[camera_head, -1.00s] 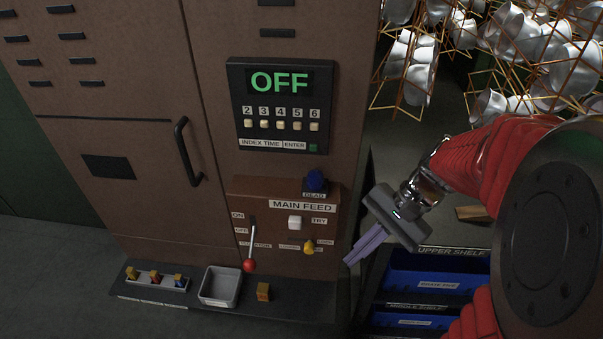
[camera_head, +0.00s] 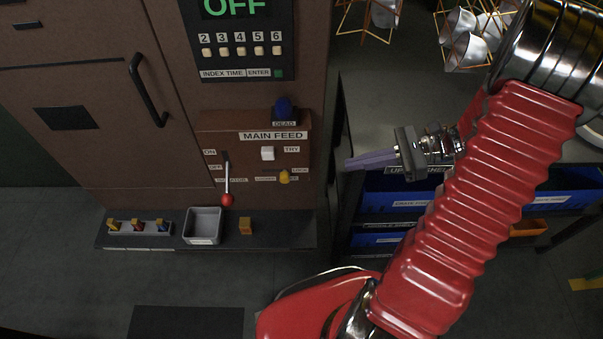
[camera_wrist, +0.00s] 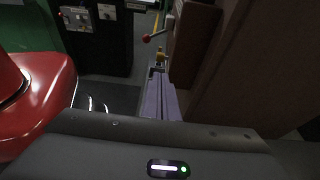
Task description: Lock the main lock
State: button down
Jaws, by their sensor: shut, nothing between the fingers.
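The main feed panel (camera_head: 252,152) is on the brown cabinet, below a display reading OFF (camera_head: 232,8). A yellow knob (camera_head: 284,177) sits at its lower right beside small labels, one of which seems to read LOCK. A lever with a red ball (camera_head: 227,199) points down at the left, and its slot has ON and OFF labels. My gripper (camera_head: 349,164) is shut and empty. It points left toward the panel, to the right of the yellow knob and apart from it. In the wrist view, the yellow knob (camera_wrist: 161,57) and the red ball (camera_wrist: 146,38) show beyond the fingertips.
A ledge below holds a grey tray (camera_head: 203,240), an orange-yellow block (camera_head: 246,226) and a small rack of colored pieces (camera_head: 139,227). A blue knob (camera_head: 284,109) sits above the panel. Shelves with blue bins (camera_head: 397,203) stand at the right.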

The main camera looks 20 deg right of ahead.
send_near(285, 178)
jog(key=a+f, duration=0.1)
jog(key=w+a+f, duration=0.1)
jog(key=a, duration=0.1)
jog(key=w+a+f, duration=0.1)
jog(key=shift+w+a, duration=0.15)
jog(key=shift+a, duration=0.1)
dwell(0.5)
jog(key=shift+w, duration=0.1)
dwell(0.4)
